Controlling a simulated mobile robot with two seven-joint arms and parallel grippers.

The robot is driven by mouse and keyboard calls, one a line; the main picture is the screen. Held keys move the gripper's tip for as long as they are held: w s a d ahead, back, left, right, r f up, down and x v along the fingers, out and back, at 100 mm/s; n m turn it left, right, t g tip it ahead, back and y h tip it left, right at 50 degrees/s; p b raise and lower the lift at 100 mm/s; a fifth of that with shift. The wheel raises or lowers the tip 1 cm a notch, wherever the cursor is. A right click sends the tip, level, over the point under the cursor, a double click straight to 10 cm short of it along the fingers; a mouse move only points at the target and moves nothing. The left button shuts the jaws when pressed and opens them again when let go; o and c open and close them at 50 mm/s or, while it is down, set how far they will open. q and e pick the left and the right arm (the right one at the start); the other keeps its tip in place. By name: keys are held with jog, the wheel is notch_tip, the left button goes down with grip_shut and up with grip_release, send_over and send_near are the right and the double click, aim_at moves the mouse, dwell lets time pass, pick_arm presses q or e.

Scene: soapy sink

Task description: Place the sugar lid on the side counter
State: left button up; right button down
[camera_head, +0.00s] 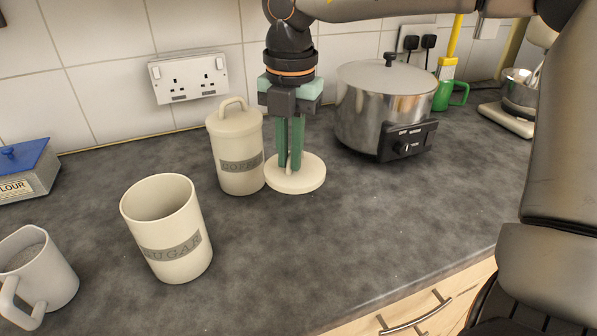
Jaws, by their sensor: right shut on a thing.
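The sugar lid (308,178) is a round cream disc at the counter's middle, just right of the coffee canister. My right gripper (290,166) points straight down over it, with its green fingers shut on the lid's handle, which they mostly hide. The lid looks level and at or very near the counter surface; I cannot tell if it touches. The sugar canister (168,235) stands upright and open, without a lid, at the front left. My left gripper is not in view.
The lidded coffee canister (233,150) stands close beside the sugar lid. A steel cooker (368,112) is behind it to the right. A grey mug (38,270) and a blue-lidded flour box (25,170) are at the left. The dark counter (400,210) is clear at front right.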

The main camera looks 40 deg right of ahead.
jog(key=d+f, duration=0.1)
jog(key=w+f, duration=0.1)
jog(key=f, duration=0.1)
jog(key=w+d+f, duration=0.1)
jog(key=shift+w+d+f, duration=0.15)
jog(key=shift+d+f, duration=0.15)
jog(key=shift+d, duration=0.05)
jog(key=f, duration=0.3)
jog(key=shift+w+d+f, duration=0.2)
jog(key=shift+d+f, duration=0.05)
jog(key=shift+f, duration=0.2)
jog(key=c, duration=1.4)
grip_release()
jog(key=shift+b, duration=0.35)
jog(key=o, duration=0.5)
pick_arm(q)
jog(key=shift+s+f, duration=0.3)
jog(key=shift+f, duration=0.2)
